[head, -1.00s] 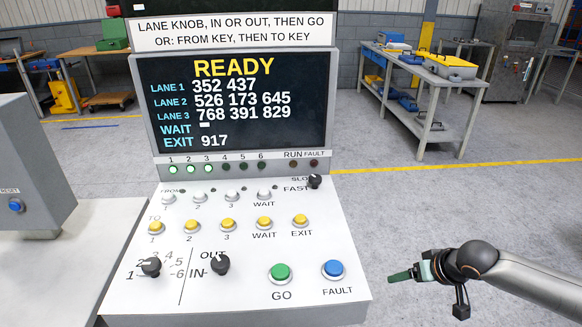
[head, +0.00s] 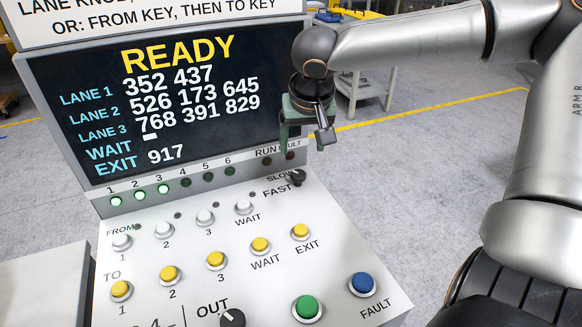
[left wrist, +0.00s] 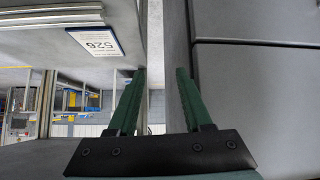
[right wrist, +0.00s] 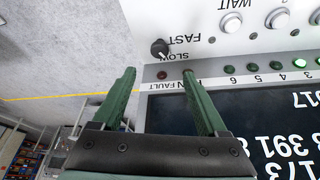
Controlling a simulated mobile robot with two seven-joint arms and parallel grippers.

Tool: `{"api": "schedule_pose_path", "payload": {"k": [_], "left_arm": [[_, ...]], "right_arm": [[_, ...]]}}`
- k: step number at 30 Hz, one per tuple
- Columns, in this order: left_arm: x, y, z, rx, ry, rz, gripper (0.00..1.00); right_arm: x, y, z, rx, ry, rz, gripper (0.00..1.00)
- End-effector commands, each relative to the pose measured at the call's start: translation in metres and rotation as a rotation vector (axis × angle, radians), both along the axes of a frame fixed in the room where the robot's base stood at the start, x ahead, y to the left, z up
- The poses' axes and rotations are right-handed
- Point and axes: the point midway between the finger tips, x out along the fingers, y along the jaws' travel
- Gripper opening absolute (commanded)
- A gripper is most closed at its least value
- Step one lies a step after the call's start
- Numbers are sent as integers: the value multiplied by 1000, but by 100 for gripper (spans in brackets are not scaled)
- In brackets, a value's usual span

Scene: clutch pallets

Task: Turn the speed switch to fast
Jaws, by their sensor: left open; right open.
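The speed switch (head: 297,177) is a small black knob at the upper right of the sloped white panel, beside the labels SLOW and FAST. It also shows in the right wrist view (right wrist: 159,49), just beyond the fingertips. I cannot tell clearly which label it points to. My right gripper (head: 303,147) is open and empty, above the switch and in front of the screen's lower right corner. Its green fingers (right wrist: 158,72) are apart from the knob. My left gripper (left wrist: 160,72) is open and empty, outside the head view.
The panel carries yellow buttons (head: 215,260), white buttons (head: 163,230), a green GO button (head: 307,308), a blue FAULT button (head: 363,285) and a black IN/OUT knob (head: 232,318). The screen (head: 190,100) rises behind. Open floor lies to the right.

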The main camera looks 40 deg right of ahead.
Motion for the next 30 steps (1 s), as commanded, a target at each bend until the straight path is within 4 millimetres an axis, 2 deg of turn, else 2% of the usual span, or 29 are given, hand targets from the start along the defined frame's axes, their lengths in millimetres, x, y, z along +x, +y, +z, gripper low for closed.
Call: {"api": "schedule_pose_path", "payload": {"k": [9, 15, 21, 30], "left_arm": [[-2, -1, -2, -1, 4, 0, 50], [-2, -1, -2, -1, 4, 0, 50], [-2, -1, -2, -1, 4, 0, 50], [-2, -1, -2, -1, 3, 0, 50]], "right_arm": [[19, -14, -60, 1, 7, 0, 76], [30, -20, -89, 0, 2, 1, 76], [36, -24, -103, -1, 0, 2, 76], [37, -24, -106, 1, -2, 2, 76]]}}
